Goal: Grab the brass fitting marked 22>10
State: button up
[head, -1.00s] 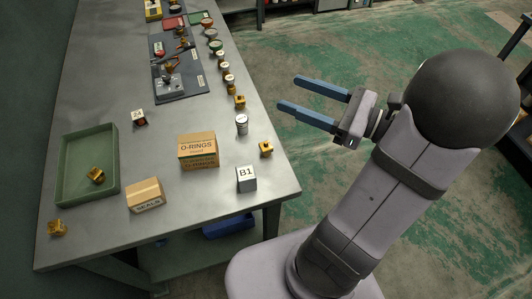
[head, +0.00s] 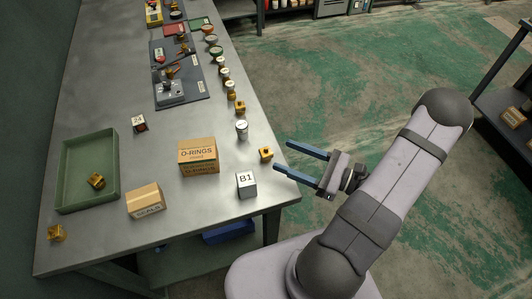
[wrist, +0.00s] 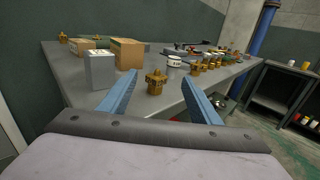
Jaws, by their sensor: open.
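A brass fitting (head: 266,153) stands near the right edge of the table. In the wrist view, that fitting (wrist: 155,83) shows between my two blue fingers, beyond their tips. My gripper (head: 281,155) is open and empty, just right of it in the head view; the fingers point left and do not surround it. Other brass fittings stand farther along the edge (head: 240,107), lie in the green tray (head: 96,180) and sit at the near left corner (head: 57,233). I cannot read the marking 22>10 on any of them.
A white B1 block (head: 246,184), an O-RINGS box (head: 198,156) and a smaller box (head: 146,201) stand left of the fitting. A white can (head: 242,131) is behind it. The green tray (head: 118,178) is at left. Several small jars line the far right edge.

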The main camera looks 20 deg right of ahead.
aim_at(267, 149)
jog(key=shift+f+p+x, duration=0.1)
jog(key=shift+p+x, duration=0.65)
jog(key=shift+x, duration=1.1)
jog(key=shift+f+p+x, duration=0.15)
jog(key=shift+p+x, duration=0.55)
jog(key=shift+x, duration=1.15)
jog(key=shift+s+a, duration=0.1)
jog(key=c, duration=1.2)
jog(key=shift+r, duration=0.25)
jog(key=shift+r, duration=4.8)
